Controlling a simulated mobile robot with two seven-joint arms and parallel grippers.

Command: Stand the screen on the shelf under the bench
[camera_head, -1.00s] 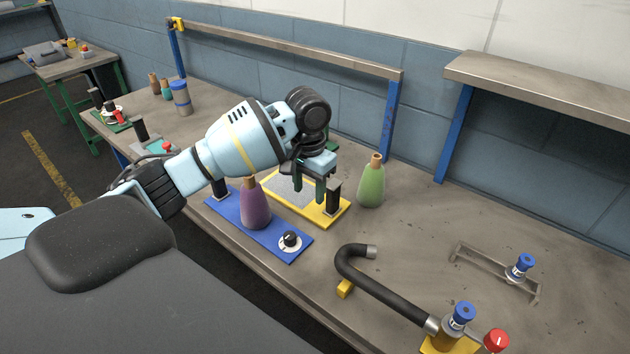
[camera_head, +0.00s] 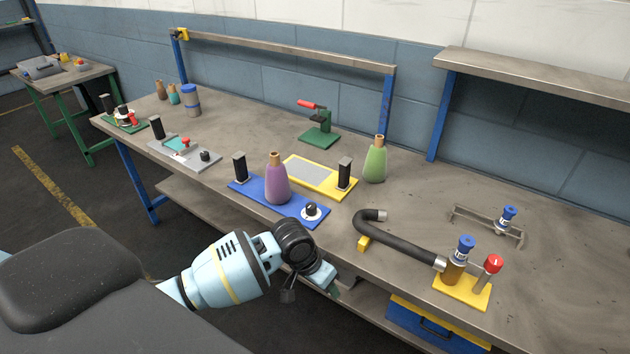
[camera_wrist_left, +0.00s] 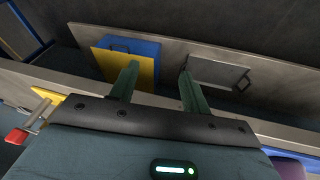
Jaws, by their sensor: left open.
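A grey panel with a dark handle (camera_wrist_left: 215,73) shows there beyond the right finger. My right gripper is not in view.
A blue and yellow drawer unit (camera_head: 430,326) is under the bench at right, also in the wrist view (camera_wrist_left: 128,62). A purple bottle (camera_head: 277,182), green bottle (camera_head: 375,162), black hose (camera_head: 405,243) and valves (camera_head: 462,262) stand on top. The lower shelf's left part looks bare.

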